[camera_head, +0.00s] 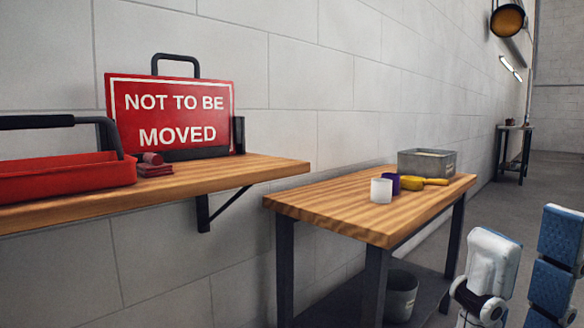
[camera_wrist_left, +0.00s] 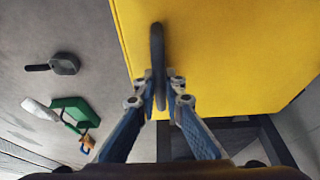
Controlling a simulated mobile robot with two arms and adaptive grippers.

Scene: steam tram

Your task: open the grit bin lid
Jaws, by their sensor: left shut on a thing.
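In the left wrist view, the grit bin lid (camera_wrist_left: 230,60) is a broad, flat yellow panel. A dark bar handle (camera_wrist_left: 157,45) stands on it. My left gripper (camera_wrist_left: 160,98) is shut on this handle, with one blue finger on each side. I cannot tell from this view how far the lid is raised. The bin does not show in the head view.
A wall shelf holds a red tray (camera_head: 65,180) and a red sign (camera_head: 172,115). A wooden table (camera_head: 340,205) bears a grey bin (camera_head: 427,163), a white cup (camera_head: 381,191) and a yellow-handled tool (camera_head: 425,182). A green object (camera_wrist_left: 75,112) and a dark pan-like object (camera_wrist_left: 63,64) lie left of the lid.

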